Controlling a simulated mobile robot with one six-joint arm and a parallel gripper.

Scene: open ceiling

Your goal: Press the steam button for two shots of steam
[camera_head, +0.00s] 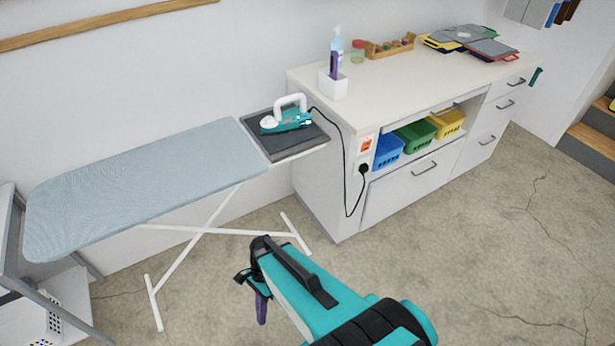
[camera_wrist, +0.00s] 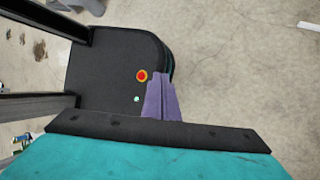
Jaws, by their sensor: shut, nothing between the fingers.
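A teal and white steam iron (camera_head: 288,122) with a white handle sits on the dark iron rest (camera_head: 258,128) at the right end of the ironing board (camera_head: 140,185). A steam button cannot be made out on it at this size. My gripper (camera_head: 262,312) hangs low in front of the board, in the lower middle of the head view, with its purple fingers pointing down. It is well apart from the iron and holds nothing. In the wrist view my purple fingers (camera_wrist: 162,80) are together; the iron does not show there.
A black cord runs from the iron to a wall-type socket (camera_head: 364,168) on the white cabinet (camera_head: 320,185). A white holder (camera_head: 333,86) and a spray bottle (camera_head: 337,44) stand on the countertop. Coloured baskets (camera_head: 416,136) fill the shelf. The concrete floor at right is clear.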

